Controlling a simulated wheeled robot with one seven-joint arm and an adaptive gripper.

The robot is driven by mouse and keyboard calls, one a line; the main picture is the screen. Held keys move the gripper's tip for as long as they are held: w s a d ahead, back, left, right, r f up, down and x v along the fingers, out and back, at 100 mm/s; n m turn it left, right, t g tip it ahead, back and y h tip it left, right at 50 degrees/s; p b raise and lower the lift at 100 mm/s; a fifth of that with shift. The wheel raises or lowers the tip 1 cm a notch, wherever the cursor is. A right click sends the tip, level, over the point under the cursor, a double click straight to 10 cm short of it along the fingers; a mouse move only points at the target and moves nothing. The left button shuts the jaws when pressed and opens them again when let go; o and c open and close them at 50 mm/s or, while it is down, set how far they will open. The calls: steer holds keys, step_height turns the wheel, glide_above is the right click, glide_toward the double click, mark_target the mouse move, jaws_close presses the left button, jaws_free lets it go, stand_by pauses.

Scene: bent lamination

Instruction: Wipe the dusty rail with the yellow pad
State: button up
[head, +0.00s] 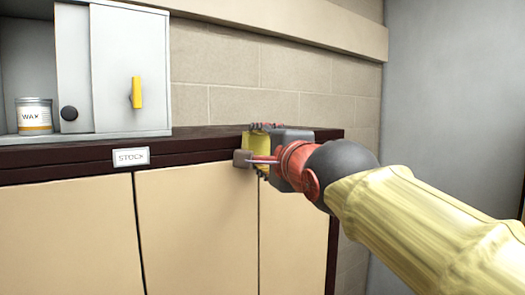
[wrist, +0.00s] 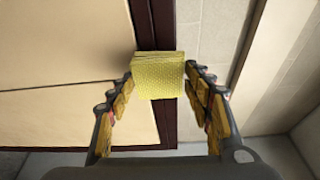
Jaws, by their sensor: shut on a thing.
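My gripper (head: 264,150) is at the right part of the dark brown cabinet edge in the head view. It is shut on the yellow pad (head: 259,139). In the wrist view the pad (wrist: 158,78) is a dimpled yellow block between the two fingers. The pad overlaps the dark brown rail-like edge (wrist: 152,28) there; I cannot tell whether it touches. In the head view this edge (head: 200,148) runs along the cabinet top. No dust shows clearly on it. A pale ledge (head: 290,22) also runs along the wall above.
A grey cupboard with a sliding door (head: 105,60) and yellow handle (head: 136,92) stands on the cabinet at left. A WAX tin (head: 34,116) sits in its open part. A STOCK label (head: 131,157) is on the edge. The cabinet front (head: 200,220) is flat and clear.

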steer(key=shift+w+a+b, duration=0.4)
steer(key=shift+w+b, duration=0.05)
steer(key=shift+w, duration=0.2)
steer(key=d+p, duration=0.1)
steer(key=w+d+p, duration=0.1)
steer(key=shift+r+p, duration=0.2)
steer(key=shift+p, duration=0.2)
steer(key=shift+w+d+f+b, duration=0.3)
steer(key=shift+d+f+b, duration=0.1)
steer(key=shift+b, duration=0.7)
steer(key=shift+w+d+r+b, duration=0.2)
steer(key=shift+w+d+b, duration=0.1)
steer(key=shift+b, duration=0.15)
steer(key=shift+a+r+p, duration=0.1)
steer(key=shift+p, duration=0.2)
